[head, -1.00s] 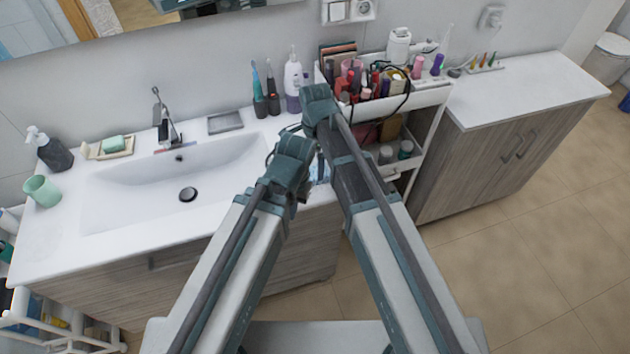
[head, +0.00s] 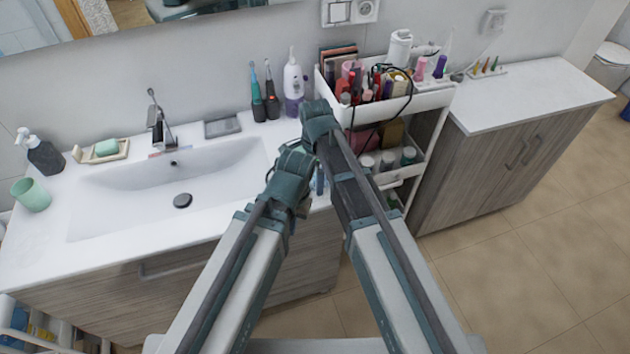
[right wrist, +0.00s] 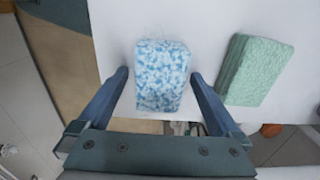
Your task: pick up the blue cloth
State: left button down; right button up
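The blue cloth (right wrist: 162,76), a folded pad with a blue and white mottled pattern, lies on a white surface in the right wrist view. My right gripper (right wrist: 159,75) is open, with one finger on each side of the cloth and visible gaps to it. In the head view the cloth is mostly hidden behind my arms near the counter's right end. My left wrist (head: 290,178) is close beside the right one there; its fingers cannot be made out clearly.
A green folded cloth (right wrist: 256,70) lies just right of the blue one. In the head view, a white cart (head: 430,103) full of cosmetics stands right of the sink counter (head: 110,235). Toothbrushes and a white bottle (head: 293,80) stand behind my wrists.

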jog(key=c, duration=1.4)
pick_arm(q)
jog(key=shift+r, duration=0.15)
pick_arm(e)
jog(key=shift+r, duration=0.1)
